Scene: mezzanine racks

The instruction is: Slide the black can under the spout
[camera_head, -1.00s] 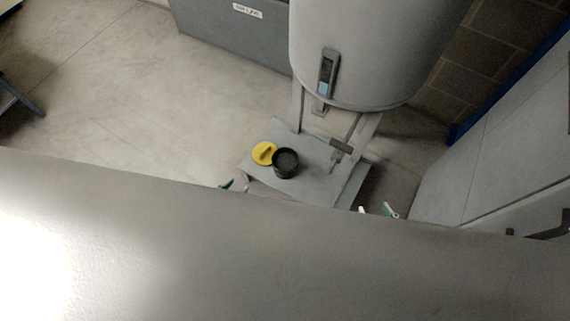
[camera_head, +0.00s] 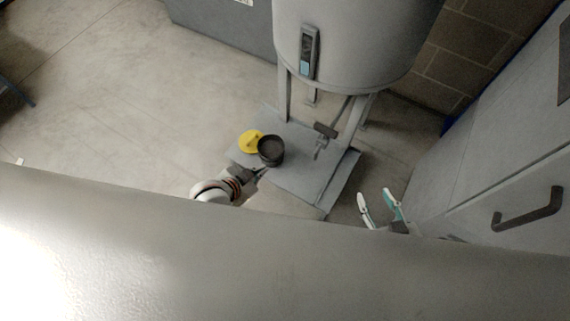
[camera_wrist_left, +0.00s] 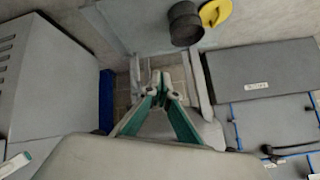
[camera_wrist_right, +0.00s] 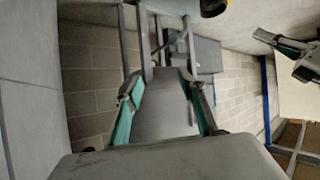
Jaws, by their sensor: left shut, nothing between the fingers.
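The black can (camera_head: 270,151) stands upright on the grey plate (camera_head: 299,178), left of the spout (camera_head: 321,144) under the big grey tank. In the left wrist view the can (camera_wrist_left: 185,24) is at the top. My left gripper (camera_head: 259,173) is close to the can's near side; its fingertips (camera_wrist_left: 160,78) are shut and empty. I cannot tell whether they touch the can. My right gripper (camera_head: 380,206) is open and empty, to the right of the plate; its two fingers (camera_wrist_right: 163,88) stand apart in the right wrist view.
The grey tank (camera_head: 350,45) stands on legs (camera_head: 284,95) at the plate's far side. A grey cabinet with a dark handle (camera_head: 527,210) is on the right.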

